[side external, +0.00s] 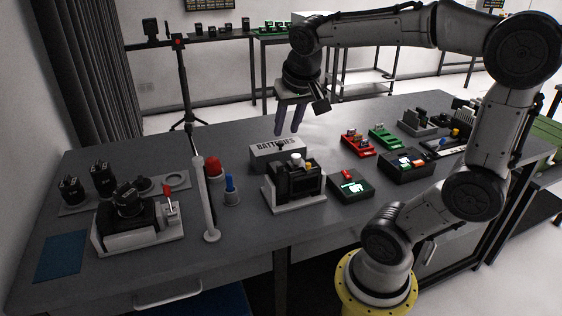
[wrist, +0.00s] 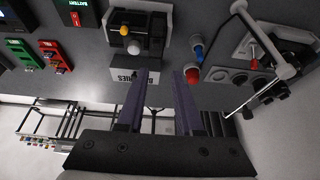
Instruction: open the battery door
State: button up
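A grey box labelled BATTERIES (side external: 277,150) stands near the back middle of the table. In the wrist view it (wrist: 124,78) is partly hidden by a finger of my gripper. Which part is the battery door is not clear. In front of the box stands a black device (side external: 300,183) on a light base, with a white knob and a yellow knob on top; it also shows in the wrist view (wrist: 136,13). My gripper (side external: 287,133) points down above and behind the box, apart from it. Its two fingers (wrist: 160,75) are spread, with nothing between them.
A white upright post (side external: 206,200), a red-topped part (side external: 213,167) and a blue-topped part (side external: 231,188) stand left of the device. A dark tray (side external: 350,184) and red (side external: 360,145) and green (side external: 385,137) trays lie to the right. A camera-like fixture (side external: 130,215) sits at left.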

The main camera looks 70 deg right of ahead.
aim_at(280, 165)
jog(key=x, duration=1.4)
jog(key=shift+s+d+f, duration=0.15)
jog(key=shift+s+d, duration=0.15)
grip_shut()
